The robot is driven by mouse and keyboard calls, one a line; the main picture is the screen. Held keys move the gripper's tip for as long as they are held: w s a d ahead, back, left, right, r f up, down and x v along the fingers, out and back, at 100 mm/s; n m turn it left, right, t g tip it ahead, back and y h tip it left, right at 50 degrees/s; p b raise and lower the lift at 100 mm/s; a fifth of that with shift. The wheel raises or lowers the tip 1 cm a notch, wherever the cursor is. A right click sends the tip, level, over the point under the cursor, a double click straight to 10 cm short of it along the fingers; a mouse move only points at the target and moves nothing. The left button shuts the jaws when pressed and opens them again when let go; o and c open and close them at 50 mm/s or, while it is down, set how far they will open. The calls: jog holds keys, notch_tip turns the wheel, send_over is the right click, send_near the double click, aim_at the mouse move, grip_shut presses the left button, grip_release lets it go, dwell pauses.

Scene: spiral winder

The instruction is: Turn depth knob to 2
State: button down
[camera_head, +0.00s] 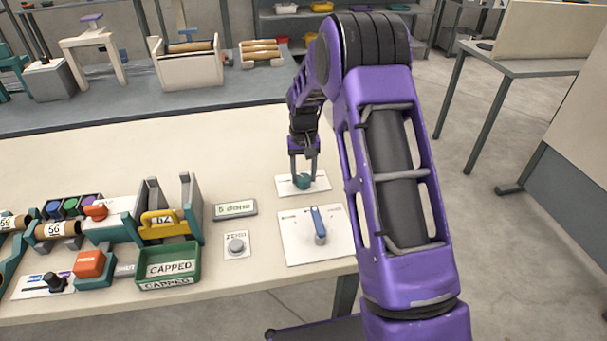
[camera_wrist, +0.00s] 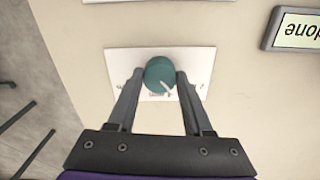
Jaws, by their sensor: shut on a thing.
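The teal depth knob (camera_wrist: 160,75) sits on a white plate (camera_wrist: 120,60) in the wrist view. A pale pointer mark on the knob points down and to the right in that view. The plate's printed marks are too small to read. My gripper (camera_wrist: 160,82) is shut on the knob, with one finger on each side. In the head view, my gripper (camera_head: 303,178) reaches down onto the teal knob (camera_head: 303,182) on its white plate (camera_head: 318,185), near the right side of the table.
A white panel with a blue lever (camera_head: 318,225) lies in front of the knob plate. A display reading "5 done" (camera_head: 235,209) and a grey ZERO button (camera_head: 236,245) lie to the left. A green CAPPED bin (camera_head: 170,268) stands farther left. The table behind is clear.

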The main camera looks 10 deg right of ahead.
aim_at(304, 178)
jog(key=shift+n, duration=2.1)
jog(key=shift+c, duration=1.5)
grip_release()
jog(key=shift+r, duration=0.1)
notch_tip(304, 178, up, 17)
jog(key=p, duration=0.1)
jog(key=shift+r, duration=0.15)
